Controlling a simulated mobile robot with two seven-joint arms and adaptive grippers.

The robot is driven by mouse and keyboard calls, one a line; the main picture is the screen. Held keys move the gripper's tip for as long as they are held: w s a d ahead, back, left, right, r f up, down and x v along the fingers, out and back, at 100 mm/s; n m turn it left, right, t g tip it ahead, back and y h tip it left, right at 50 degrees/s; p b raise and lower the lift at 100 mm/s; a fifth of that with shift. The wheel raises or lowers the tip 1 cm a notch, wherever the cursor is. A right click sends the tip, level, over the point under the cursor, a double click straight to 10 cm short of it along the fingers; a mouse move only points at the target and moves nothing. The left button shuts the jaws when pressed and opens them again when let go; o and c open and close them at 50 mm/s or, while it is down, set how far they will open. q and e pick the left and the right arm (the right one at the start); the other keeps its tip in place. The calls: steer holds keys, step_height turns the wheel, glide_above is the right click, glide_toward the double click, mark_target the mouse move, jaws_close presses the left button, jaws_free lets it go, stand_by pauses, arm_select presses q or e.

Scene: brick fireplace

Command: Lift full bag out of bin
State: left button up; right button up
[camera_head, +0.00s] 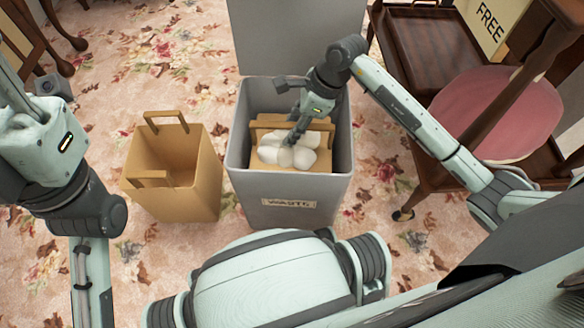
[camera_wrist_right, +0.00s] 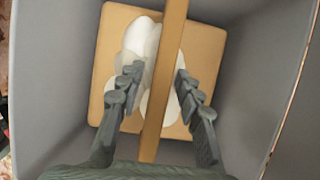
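The grey bin (camera_head: 285,190) with a "WASTE" label stands in the middle of the head view, its lid (camera_head: 297,40) upright behind it. Inside is the full bag, brown with white lumps (camera_head: 285,152) in it; its brown inner area also shows in the right wrist view (camera_wrist_right: 112,40). My right gripper (camera_head: 293,140) reaches down into the bin from above. In the right wrist view its fingers (camera_wrist_right: 158,80) are apart, one on each side of the bag's brown handle (camera_wrist_right: 166,60). Whether they touch the handle I cannot tell. My left gripper's fingers do not show.
An empty brown bag (camera_head: 180,195) with two handles stands on the floral carpet (camera_head: 150,60) left of the bin. A dark wooden cart (camera_head: 425,60) and a pink round cushion (camera_head: 500,110) are at the right. Wooden furniture legs (camera_head: 62,30) show at the upper left.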

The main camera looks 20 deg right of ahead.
jaws_close()
steer(key=shift+r, duration=0.15)
stand_by(0.5)
